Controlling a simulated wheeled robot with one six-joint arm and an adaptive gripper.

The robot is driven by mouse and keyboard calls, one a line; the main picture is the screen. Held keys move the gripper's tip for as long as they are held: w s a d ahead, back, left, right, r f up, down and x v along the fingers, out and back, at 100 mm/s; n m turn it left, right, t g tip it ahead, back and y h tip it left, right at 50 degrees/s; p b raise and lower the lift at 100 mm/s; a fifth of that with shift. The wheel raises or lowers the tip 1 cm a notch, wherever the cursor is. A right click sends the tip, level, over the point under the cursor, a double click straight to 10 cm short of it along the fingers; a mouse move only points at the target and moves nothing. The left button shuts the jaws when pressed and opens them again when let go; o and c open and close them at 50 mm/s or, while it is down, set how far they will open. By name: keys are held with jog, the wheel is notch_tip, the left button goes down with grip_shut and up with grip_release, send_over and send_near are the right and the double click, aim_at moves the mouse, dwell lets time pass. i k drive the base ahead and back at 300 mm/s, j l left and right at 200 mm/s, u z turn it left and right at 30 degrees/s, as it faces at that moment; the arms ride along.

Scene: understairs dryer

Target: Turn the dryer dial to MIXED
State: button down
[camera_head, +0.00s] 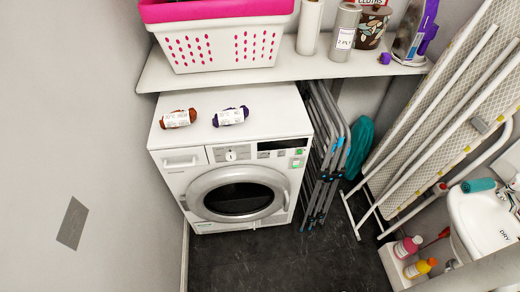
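The dryer (185,180) is a white front-loader under the shelf, with a round dark door (240,198) that looks shut. On its upper front is a panel with a small pale round dial (231,155). The marks around the dial are too small to read, so I cannot tell where it points. To the right of the dial are a dark display (279,145) and small buttons, one lit green. My gripper is not in view.
Two labelled yarn bundles, brown (179,118) and purple (230,116), lie on the dryer top. A shelf (290,66) overhangs its back. Folded racks (325,165) stand close on its right, and an ironing board (445,110) leans farther right. The dark floor (290,265) in front is clear.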

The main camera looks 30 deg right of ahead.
aim_at(231, 156)
jog(key=i+z, duration=0.1)
jog(key=z, duration=0.2)
jog(key=i+j+u, duration=0.25)
jog(key=u, duration=0.9)
